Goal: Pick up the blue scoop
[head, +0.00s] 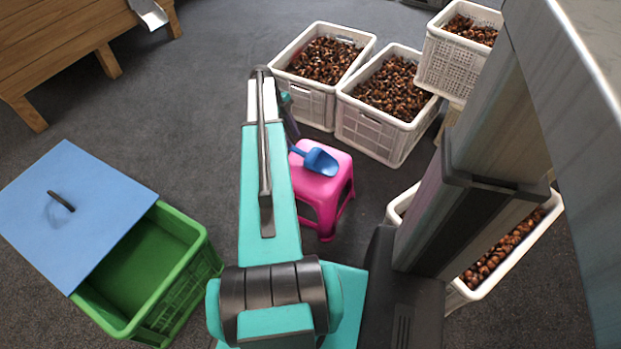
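The blue scoop (321,162) lies on top of a pink stool (325,186). Its bowl is toward the right of the seat and its handle points left toward my arm. My arm reaches forward in the middle of the view. Only a dark and teal part of its end, with my gripper (292,128), shows just right of the forearm, close to the scoop's handle end. The fingers are mostly hidden, so I cannot tell whether they are open or touch the handle.
White crates of chestnuts (309,98) (378,131) stand behind the stool. More are at the upper right (448,72) and lower right (520,252). A green crate (180,285) with a blue lid (95,215) partly over it is at left. A wooden table (60,50) is upper left.

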